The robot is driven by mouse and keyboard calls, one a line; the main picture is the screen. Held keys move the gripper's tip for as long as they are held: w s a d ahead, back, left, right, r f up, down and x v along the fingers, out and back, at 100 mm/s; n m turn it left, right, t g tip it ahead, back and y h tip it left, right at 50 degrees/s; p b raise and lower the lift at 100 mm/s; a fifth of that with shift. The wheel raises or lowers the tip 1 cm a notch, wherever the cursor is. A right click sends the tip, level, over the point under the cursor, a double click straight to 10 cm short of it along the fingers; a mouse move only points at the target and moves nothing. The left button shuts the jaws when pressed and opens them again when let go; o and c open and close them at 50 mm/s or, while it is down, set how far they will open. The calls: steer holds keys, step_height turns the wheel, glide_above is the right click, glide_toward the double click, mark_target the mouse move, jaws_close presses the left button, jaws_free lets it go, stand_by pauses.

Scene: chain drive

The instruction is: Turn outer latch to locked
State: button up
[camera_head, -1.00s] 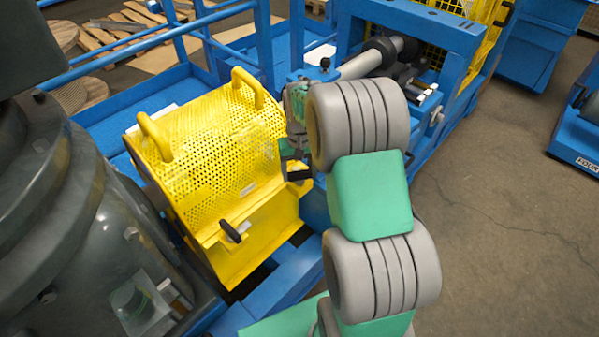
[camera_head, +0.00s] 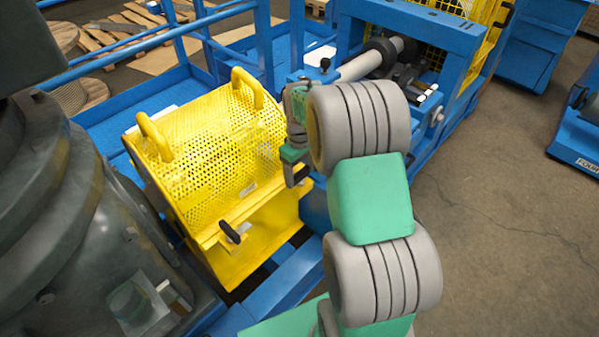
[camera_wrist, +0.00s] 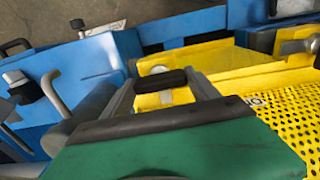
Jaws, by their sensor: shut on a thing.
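The yellow perforated guard (camera_head: 235,150) sits closed on the blue frame. One black latch handle (camera_head: 229,232) shows on its front edge in the head view. In the wrist view, another black latch handle (camera_wrist: 161,80) lies crosswise between the two grey fingers of my gripper (camera_wrist: 163,84), over the yellow ledge. My gripper is shut on this handle. In the head view my gripper (camera_head: 296,172) is at the guard's right end, and the handle it holds is hidden. A further latch with a grey part (camera_wrist: 298,46) shows at the right of the wrist view.
A large dark grey machine housing (camera_head: 75,230) stands to the left of the guard. A blue frame with a grey roller (camera_head: 370,65) lies behind my gripper.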

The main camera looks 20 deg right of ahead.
mark_target(300, 172)
stand_by(0.3)
steer(key=o, duration=1.4)
steer(key=shift+c, duration=0.2)
step_height(300, 172, up, 8)
steer(key=shift+f+b, duration=0.1)
steer(key=shift+b, duration=0.2)
